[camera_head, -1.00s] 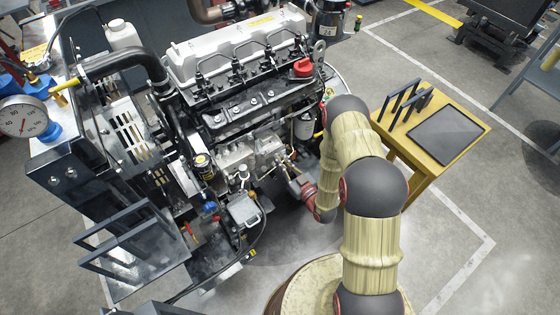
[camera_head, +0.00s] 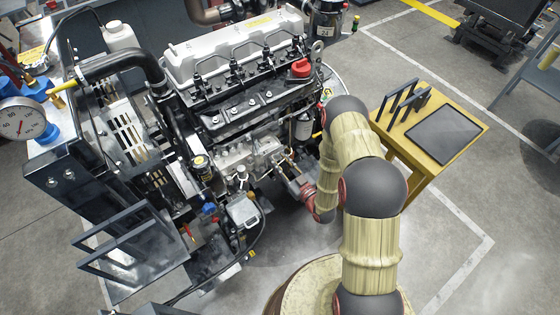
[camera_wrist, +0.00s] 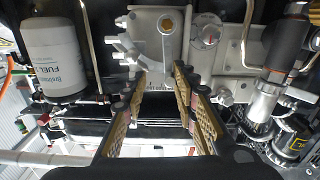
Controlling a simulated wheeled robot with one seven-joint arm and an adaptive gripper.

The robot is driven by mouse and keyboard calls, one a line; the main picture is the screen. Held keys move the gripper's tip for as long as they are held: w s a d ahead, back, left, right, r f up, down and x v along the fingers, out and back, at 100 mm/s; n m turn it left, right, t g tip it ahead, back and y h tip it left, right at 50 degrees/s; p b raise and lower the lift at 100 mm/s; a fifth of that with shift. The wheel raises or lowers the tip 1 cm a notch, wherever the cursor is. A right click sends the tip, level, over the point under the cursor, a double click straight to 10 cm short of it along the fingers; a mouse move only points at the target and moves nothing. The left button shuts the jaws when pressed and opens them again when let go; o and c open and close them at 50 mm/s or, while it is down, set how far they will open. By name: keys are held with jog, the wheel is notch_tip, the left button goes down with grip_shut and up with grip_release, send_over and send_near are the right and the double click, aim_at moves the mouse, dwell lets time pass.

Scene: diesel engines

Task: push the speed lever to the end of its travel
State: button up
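In the wrist view, a narrow grey lever (camera_wrist: 166,45) hangs from a round pivot on the grey pump housing (camera_wrist: 145,22). It looks like the speed lever, but I cannot be sure. My gripper (camera_wrist: 160,77) is open, its two padded fingers apart and pointing at the housing. The lever's lower end appears in line with the gap between the fingertips; whether either finger touches it I cannot tell. In the head view, my gripper (camera_head: 290,168) reaches the near side of the engine beside the injection pump (camera_head: 250,155), where the lever is too small to make out.
In the wrist view, a white fuel filter (camera_wrist: 58,60) stands left and a dark cylinder with a silver lower part (camera_wrist: 283,55) stands right, with pipes nearby. In the head view, a yellow cart (camera_head: 475,153) stands right of my arm. Open floor (camera_head: 500,205) lies to the right.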

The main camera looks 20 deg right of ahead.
jog(key=v, duration=1.2)
